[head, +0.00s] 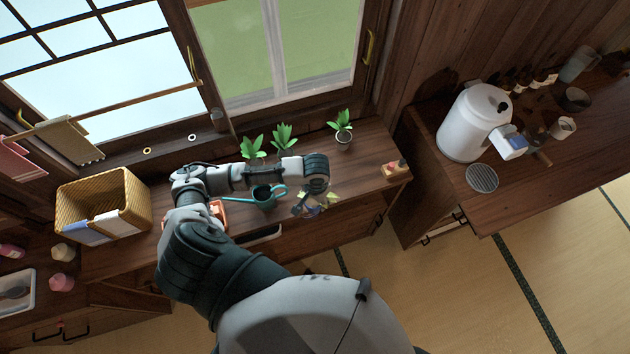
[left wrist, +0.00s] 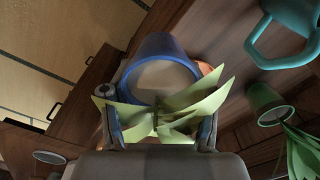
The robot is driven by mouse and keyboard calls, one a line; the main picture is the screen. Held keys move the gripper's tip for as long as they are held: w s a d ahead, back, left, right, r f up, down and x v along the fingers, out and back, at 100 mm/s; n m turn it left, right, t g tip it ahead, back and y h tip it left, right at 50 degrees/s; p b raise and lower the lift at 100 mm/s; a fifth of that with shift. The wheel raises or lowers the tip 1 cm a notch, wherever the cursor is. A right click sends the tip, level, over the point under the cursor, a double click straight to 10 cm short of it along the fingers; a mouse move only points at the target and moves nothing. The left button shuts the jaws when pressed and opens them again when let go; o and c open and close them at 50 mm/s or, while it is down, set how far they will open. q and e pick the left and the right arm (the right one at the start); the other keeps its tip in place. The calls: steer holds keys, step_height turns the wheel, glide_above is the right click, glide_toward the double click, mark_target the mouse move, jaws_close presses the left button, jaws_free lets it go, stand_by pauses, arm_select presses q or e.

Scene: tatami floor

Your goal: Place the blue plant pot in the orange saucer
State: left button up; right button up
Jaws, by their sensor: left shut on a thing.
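The blue plant pot (left wrist: 160,55) with pointed green leaves (left wrist: 165,112) fills the middle of the left wrist view. My left gripper (head: 311,205) is shut on the pot, with one finger on each side of it. In the head view the gripper and plant are by the front edge of the wooden counter, and the pot is mostly hidden. An orange surface, which looks like the orange saucer (left wrist: 207,69), shows just behind the pot in the left wrist view. I cannot tell whether the pot touches it. My right gripper is not in view.
A teal watering can (head: 265,195) stands left of the gripper. Several potted plants (head: 343,127) line the window side. A white kettle (head: 470,122) stands on another counter.

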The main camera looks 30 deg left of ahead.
arm_select(q)
steer(key=w+a, duration=0.1)
steer(key=w, duration=0.1)
steer(key=w+a, duration=0.1)
steer(key=w, duration=0.2)
steer(key=w+a, duration=0.2)
steer(key=shift+w+a+f, duration=0.1)
steer(key=shift+w+f, duration=0.2)
steer(key=shift+f, duration=0.1)
steer(key=shift+w, duration=0.3)
steer(key=shift+w+f, duration=0.1)
steer(key=shift+f, duration=0.4)
step_height(320, 180, down, 2)
steer(key=shift+f, duration=0.15)
steer(key=shift+a+f, duration=0.15)
steer(key=shift+a, duration=0.15)
steer(key=o, duration=1.1)
steer(key=shift+a, duration=0.1)
steer(key=shift+o, duration=1.3)
steer(key=shift+d, duration=0.3)
step_height(320, 180, up, 12)
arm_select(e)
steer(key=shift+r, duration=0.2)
